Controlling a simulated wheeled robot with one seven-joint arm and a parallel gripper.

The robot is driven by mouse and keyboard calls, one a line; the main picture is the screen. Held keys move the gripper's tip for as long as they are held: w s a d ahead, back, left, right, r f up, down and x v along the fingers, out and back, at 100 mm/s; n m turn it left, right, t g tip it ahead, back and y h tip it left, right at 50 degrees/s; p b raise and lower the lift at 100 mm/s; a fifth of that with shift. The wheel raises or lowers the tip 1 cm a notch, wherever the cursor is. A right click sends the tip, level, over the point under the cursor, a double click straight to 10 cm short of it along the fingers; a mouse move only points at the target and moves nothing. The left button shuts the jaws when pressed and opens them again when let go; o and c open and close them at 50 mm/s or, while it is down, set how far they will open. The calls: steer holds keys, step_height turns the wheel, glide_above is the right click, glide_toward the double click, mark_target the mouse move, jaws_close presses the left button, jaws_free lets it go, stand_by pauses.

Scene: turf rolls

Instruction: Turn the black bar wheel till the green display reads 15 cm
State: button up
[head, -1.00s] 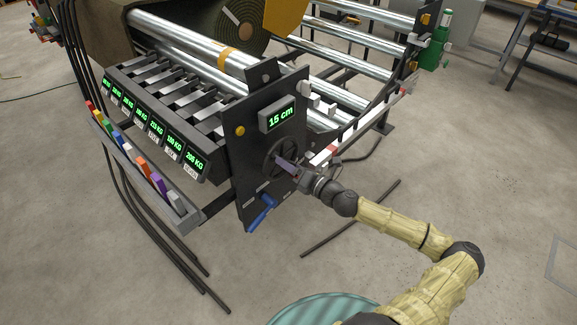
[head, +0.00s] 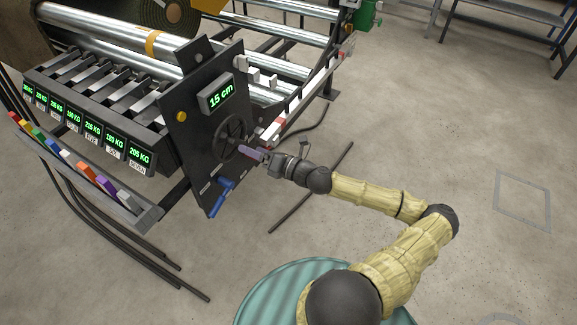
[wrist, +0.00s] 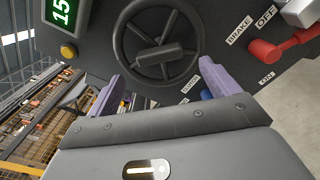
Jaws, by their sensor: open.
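The black bar wheel (head: 230,138) is on the dark upright panel at the end of the roller machine. It also fills the upper middle of the wrist view (wrist: 158,40), with its crossbar and spokes visible. The green display (head: 216,96) above the wheel reads 15 cm. In the wrist view the display (wrist: 62,12) is partly cut off. My gripper (head: 249,152) is just off the panel, in front of the wheel's lower right. In the wrist view its two purple fingers (wrist: 160,76) are wide apart, with nothing between them, below the wheel and apart from its bar.
A yellow button (head: 181,117) is left of the wheel, and a blue handle (head: 221,192) is below it. A red brake lever (wrist: 272,50) is right of the wheel in the wrist view. Weight displays (head: 92,128) line the machine's left. The floor at right is open.

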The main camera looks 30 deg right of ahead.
steer(key=v, duration=1.1)
steer(key=shift+s, duration=0.25)
steer(key=shift+d, duration=0.15)
